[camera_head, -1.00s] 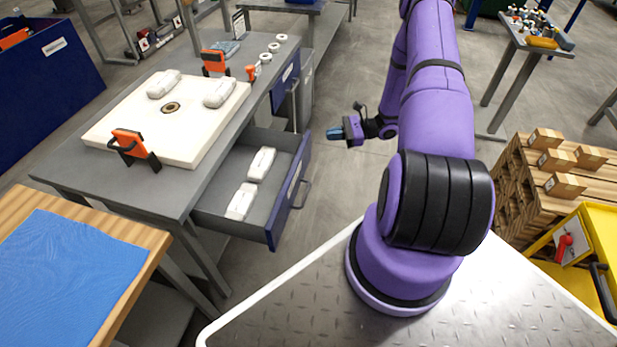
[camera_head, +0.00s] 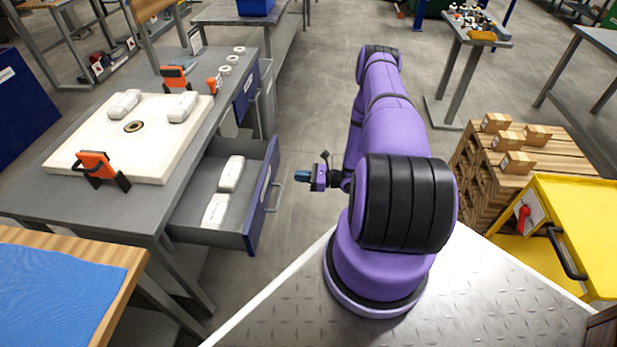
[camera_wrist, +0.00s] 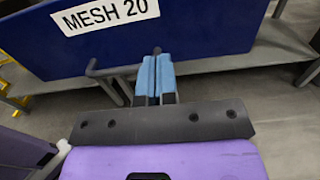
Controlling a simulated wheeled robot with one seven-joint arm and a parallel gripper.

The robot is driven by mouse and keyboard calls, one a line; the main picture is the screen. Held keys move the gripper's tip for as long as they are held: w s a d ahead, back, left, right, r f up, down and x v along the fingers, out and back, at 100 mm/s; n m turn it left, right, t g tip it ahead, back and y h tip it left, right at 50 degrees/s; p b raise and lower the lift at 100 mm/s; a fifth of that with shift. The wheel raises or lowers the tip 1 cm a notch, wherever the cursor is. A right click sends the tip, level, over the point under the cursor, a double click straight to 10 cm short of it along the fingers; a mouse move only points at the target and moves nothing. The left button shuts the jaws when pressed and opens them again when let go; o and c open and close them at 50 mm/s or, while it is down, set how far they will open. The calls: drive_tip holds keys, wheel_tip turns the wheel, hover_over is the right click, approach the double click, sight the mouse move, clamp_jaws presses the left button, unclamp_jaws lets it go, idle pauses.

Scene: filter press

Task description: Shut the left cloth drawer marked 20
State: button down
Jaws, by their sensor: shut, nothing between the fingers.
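The drawer marked MESH 20 stands pulled out from the grey bench in the head view, its blue front (camera_head: 261,205) facing my arm. Two white wrapped bundles (camera_head: 231,174) lie inside it. In the wrist view its blue front (camera_wrist: 200,45) fills the top, with the white MESH 20 label (camera_wrist: 104,16) and part of a grey bar handle (camera_wrist: 105,73). My gripper (camera_head: 301,175) is shut and empty, just right of the drawer front. In the wrist view its blue fingertips (camera_wrist: 155,72) are together, close in front of the panel beside the handle; whether they touch it I cannot tell.
A white plate (camera_head: 130,145) with orange clamps and white bundles lies on the bench. Another blue-fronted drawer (camera_head: 246,92) sits farther back, looking closed. A wooden table with blue cloth (camera_head: 60,295) is at lower left. A yellow cart (camera_head: 570,225) and pallets are right. Floor beyond my gripper is clear.

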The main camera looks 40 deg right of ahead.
sight(271, 173)
drive_tip(key=x, duration=0.8)
drive_tip(key=shift+w+a, duration=0.1)
drive_tip(key=shift+w, duration=0.05)
drive_tip(key=shift+w+a, duration=0.1)
drive_tip(key=x, duration=2.3)
drive_tip(key=shift+w+a+r, duration=0.1)
drive_tip(key=shift+w+a, duration=0.3)
drive_tip(key=shift+w, duration=0.15)
drive_tip(key=shift+w+a+r, duration=0.1)
drive_tip(key=shift+a+r, duration=0.05)
drive_tip(key=shift+r, duration=0.05)
